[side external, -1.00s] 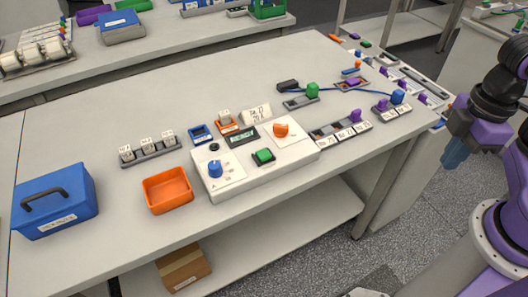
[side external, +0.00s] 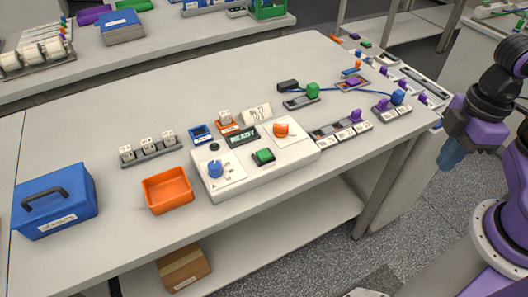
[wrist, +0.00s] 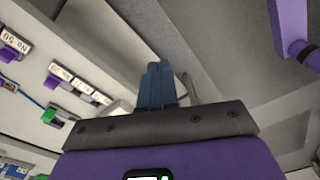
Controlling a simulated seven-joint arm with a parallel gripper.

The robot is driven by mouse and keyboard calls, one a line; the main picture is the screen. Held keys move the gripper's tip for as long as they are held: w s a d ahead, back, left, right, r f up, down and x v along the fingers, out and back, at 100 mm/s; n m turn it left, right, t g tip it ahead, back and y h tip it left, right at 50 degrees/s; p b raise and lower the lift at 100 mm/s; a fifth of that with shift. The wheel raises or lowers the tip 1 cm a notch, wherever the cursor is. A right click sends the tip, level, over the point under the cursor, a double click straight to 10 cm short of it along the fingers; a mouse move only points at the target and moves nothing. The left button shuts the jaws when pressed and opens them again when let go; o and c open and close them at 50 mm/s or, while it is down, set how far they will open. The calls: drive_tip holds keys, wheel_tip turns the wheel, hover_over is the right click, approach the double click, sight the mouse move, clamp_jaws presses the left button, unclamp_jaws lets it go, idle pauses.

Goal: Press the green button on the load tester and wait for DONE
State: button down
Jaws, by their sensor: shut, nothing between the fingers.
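The load tester (side external: 229,180) is a white box on the bench in the side view. Its green button (side external: 263,156) sits on a dark base near the front middle, with nothing touching it. Its small display (side external: 242,138) reads what looks like READY. A blue knob (side external: 215,169) is at its left and an orange knob (side external: 281,130) at its back right. My gripper (side external: 449,160) hangs off the bench's right edge, well away from the tester. In the wrist view its blue fingers (wrist: 156,84) are shut together and empty.
An orange bin (side external: 168,204) and a blue case (side external: 88,206) stand left of the tester. A blue cable (side external: 352,89) runs behind.

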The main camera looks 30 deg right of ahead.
drive_tip(key=w+a+m+y, duration=0.3)
drive_tip(key=w+a, duration=0.2)
drive_tip(key=a, duration=0.4)
drive_tip(key=m+t+y, duration=0.2)
drive_tip(key=m+t, duration=0.6)
drive_tip(key=m, duration=0.3)
hover_over(268, 154)
drive_tip(key=shift+f+g, duration=0.15)
drive_tip(key=shift+g, duration=0.15)
drive_tip(key=shift+f, duration=4.3)
drive_tip(key=shift+f, duration=0.45)
